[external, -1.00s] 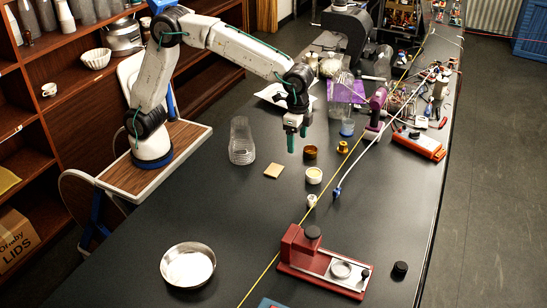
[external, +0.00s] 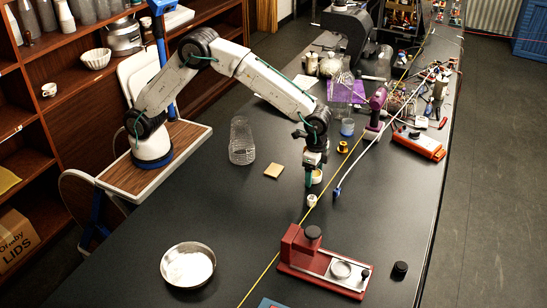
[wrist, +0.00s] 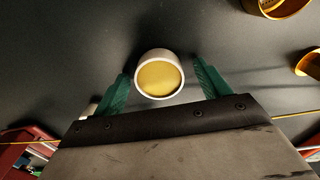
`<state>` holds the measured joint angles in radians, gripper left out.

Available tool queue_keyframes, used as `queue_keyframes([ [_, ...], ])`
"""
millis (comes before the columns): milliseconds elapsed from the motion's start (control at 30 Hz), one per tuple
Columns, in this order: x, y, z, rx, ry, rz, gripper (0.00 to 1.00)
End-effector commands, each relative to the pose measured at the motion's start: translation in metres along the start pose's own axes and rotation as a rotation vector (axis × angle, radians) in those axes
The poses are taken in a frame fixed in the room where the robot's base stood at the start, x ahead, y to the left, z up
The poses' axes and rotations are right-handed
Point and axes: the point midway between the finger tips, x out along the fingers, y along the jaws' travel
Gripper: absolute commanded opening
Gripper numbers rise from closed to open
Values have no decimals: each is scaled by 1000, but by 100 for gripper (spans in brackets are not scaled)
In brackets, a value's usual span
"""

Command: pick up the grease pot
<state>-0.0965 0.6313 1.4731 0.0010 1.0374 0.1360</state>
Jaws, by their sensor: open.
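The grease pot (wrist: 158,76) is a small white round pot with yellow grease inside, upright on the dark bench. In the wrist view it lies between the two green fingers of my gripper (wrist: 161,74), with a gap on each side. The gripper is open and holds nothing. In the external view my gripper (external: 311,178) points down at the pot (external: 318,176) and hides part of it.
An amber tub (wrist: 278,6) stands beyond the pot, and a yellow spool (external: 342,147) is near it. A small white item (external: 311,200) sits just in front. A red device (external: 322,262) stands nearer the camera.

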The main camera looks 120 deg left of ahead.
Motion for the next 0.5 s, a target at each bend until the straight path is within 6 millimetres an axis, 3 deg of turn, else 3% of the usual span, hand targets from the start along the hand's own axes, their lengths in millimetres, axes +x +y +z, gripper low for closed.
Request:
queue_keyframes([
  [233,1,0,0,0,1,0,72],
  [400,1,0,0,0,1,0,25],
  [500,1,0,0,0,2,0,23],
])
